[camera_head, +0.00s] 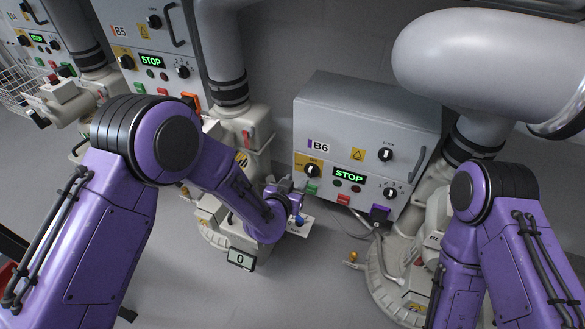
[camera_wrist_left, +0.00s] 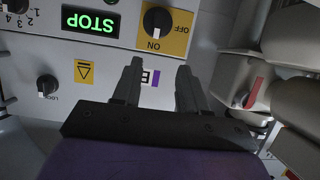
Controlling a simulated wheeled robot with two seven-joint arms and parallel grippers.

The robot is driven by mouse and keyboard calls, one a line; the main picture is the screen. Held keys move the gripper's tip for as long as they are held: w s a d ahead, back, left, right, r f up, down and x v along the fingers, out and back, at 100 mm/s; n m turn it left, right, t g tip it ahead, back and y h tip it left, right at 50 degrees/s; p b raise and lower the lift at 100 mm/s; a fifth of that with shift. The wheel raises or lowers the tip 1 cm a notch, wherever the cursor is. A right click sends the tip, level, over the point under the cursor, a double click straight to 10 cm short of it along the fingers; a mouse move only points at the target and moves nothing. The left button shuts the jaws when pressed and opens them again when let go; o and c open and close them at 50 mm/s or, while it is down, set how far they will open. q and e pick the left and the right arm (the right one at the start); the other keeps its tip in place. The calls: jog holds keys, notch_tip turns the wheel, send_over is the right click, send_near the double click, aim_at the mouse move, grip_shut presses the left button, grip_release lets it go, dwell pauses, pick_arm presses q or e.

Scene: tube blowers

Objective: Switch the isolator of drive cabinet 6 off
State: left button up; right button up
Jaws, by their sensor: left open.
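Drive cabinet B6 (camera_head: 335,130) is a grey box with a green STOP display (camera_head: 349,176). Its isolator (camera_head: 312,170) is a black rotary knob on a yellow plate at the front's left. In the left wrist view, which is upside down, the isolator (camera_wrist_left: 157,20) has its white mark toward ON, with OFF to the side. My left gripper (camera_head: 292,188) is just left of and below the isolator. Its two fingers (camera_wrist_left: 159,70) are open and empty, apart from the knob, which lies beyond the tips and between their lines. My right gripper is out of view.
A black LOCK knob (camera_head: 385,154) and a lower-right dial (camera_head: 391,193) are also on the B6 front. Cabinet B5 (camera_head: 140,30) stands to the left, also showing STOP. A blower with a red lever (camera_head: 246,138) stands between the cabinets. Pale pipework fills the right.

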aim_at(310, 169)
pick_arm(q)
jog(key=b+x, duration=0.1)
jog(key=x, duration=0.2)
jog(key=b+x, duration=0.1)
jog(key=x, duration=0.2)
jog(key=b+x, duration=0.2)
jog(key=x, duration=0.2)
jog(key=shift+s+d+f, duration=0.1)
jog(key=shift+d+f, duration=0.2)
jog(key=shift+d, duration=0.1)
jog(key=shift+w+d, duration=0.1)
jog(key=shift+w, duration=0.2)
